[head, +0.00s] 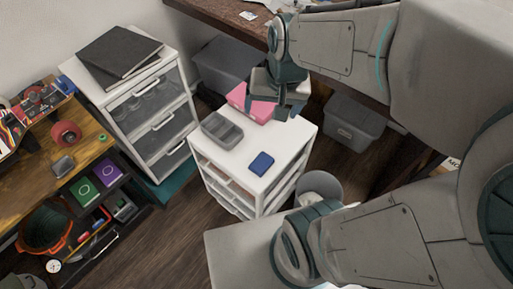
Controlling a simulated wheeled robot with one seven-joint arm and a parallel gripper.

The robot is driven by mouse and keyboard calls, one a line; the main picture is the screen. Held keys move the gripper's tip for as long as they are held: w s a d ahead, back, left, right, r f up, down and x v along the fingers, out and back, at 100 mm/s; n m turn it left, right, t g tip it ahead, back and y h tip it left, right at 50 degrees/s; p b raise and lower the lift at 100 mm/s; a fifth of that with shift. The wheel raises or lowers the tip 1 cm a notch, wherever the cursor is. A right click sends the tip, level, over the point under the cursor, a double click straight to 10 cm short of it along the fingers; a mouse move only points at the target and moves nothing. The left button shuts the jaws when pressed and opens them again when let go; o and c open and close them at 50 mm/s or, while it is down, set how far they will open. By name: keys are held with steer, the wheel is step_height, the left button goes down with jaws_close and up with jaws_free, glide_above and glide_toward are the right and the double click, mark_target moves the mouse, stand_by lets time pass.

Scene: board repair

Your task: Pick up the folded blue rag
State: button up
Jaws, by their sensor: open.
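The small folded blue rag (262,163) lies flat near the front edge of the top of a white drawer unit (287,142). My gripper (267,110) is open and points down over the back part of the same top. It is behind the rag in the picture and clear of it. A pink block-like thing (239,94) is at the gripper's fingers, partly hidden by them. I cannot tell whether the fingers touch it.
A grey divided tray (222,130) lies left of the rag on the same top. A taller drawer unit (152,111) with dark folders (118,52) stands to the left. Grey bins (353,121) and a round bin (320,185) stand on the floor. A wooden bench (225,15) is behind.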

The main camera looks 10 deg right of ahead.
steer(key=w+f+m+g+b, duration=0.1)
steer(key=w+f+m+b, duration=0.4)
steer(key=f, duration=0.8)
steer(key=w+f+m+g+b, duration=0.15)
steer(key=w+f+b, duration=0.35)
steer(key=f, duration=0.8)
steer(key=b, duration=0.3)
glide_above(260, 164)
steer(key=shift+m+h, duration=0.4)
steer(key=shift+m, duration=0.05)
step_height(260, 164, down, 8)
steer(key=shift+d+f, duration=0.15)
steer(key=shift+f+b, duration=0.7)
steer(key=shift+f, duration=2.25)
steer(key=c, duration=1.1)
